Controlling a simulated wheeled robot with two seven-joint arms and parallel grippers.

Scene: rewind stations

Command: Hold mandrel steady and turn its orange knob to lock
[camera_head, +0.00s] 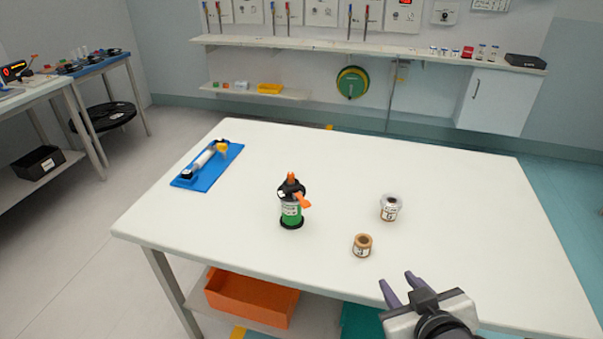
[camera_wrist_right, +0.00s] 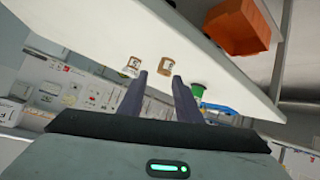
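The mandrel (camera_head: 291,213) stands upright on the white table, left of its middle. It has a green body with a white label, a black base and a black upper part. Its orange knob (camera_head: 303,200) sticks out at the upper right, and a small orange tip shows on top. In the right wrist view the green body (camera_wrist_right: 197,90) shows just right of the fingers. My right gripper (camera_head: 398,289) is open and empty near the table's front edge, right of the mandrel and apart from it. My left gripper is not in view.
A brown roll (camera_head: 362,246) and a whitish roll (camera_head: 389,208) stand right of the mandrel. A blue tray (camera_head: 215,173) with a white and yellow tool lies at the left. An orange bin (camera_head: 252,299) sits under the table. The table's back right is clear.

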